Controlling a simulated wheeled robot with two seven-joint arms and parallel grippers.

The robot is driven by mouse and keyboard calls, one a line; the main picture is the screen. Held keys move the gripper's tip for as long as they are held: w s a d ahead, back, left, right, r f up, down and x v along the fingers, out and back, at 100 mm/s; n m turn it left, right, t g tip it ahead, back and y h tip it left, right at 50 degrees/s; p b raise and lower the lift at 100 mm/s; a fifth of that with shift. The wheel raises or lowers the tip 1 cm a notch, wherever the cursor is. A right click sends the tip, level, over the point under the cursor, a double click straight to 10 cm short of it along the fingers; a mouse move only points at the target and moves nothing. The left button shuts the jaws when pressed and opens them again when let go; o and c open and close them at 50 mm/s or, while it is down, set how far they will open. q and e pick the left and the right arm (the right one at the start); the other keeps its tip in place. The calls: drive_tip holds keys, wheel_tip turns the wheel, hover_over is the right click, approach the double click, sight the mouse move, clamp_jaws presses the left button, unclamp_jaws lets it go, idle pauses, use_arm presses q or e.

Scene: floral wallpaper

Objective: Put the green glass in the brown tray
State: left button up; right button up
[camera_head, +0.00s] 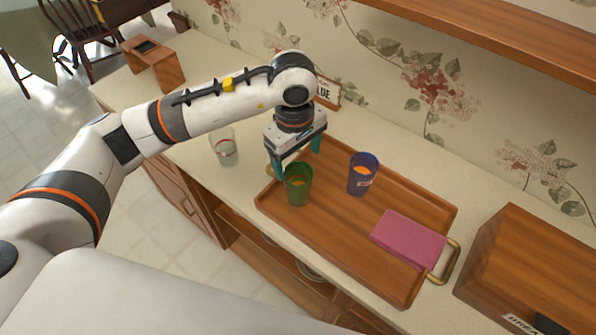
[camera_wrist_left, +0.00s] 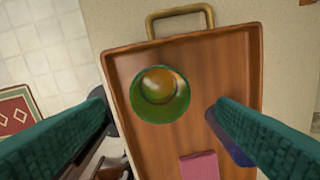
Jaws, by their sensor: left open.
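The green glass (camera_head: 298,190) stands upright on the brown tray (camera_head: 330,240), near the tray's left end. My left gripper (camera_head: 296,168) is open just above and behind the glass, its two teal fingers apart and holding nothing. In the left wrist view the green glass (camera_wrist_left: 160,108) shows from above, between the two fingers and apart from both. The tray's handle (camera_wrist_left: 180,14) shows beyond it. My right gripper is not in view.
A blue cup (camera_head: 363,180) and a pink book-like block (camera_head: 408,238) are also on the tray. A clear glass (camera_head: 225,152) stands on the counter to the left. A wooden bread box (camera_head: 530,265) is at the right, and a shelf (camera_head: 500,35) hangs above.

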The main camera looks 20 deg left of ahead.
use_arm(q)
wheel_tip(320, 180, up, 6)
drive_tip(key=b, duration=0.1)
drive_tip(key=shift+s, duration=0.15)
idle(0.5)
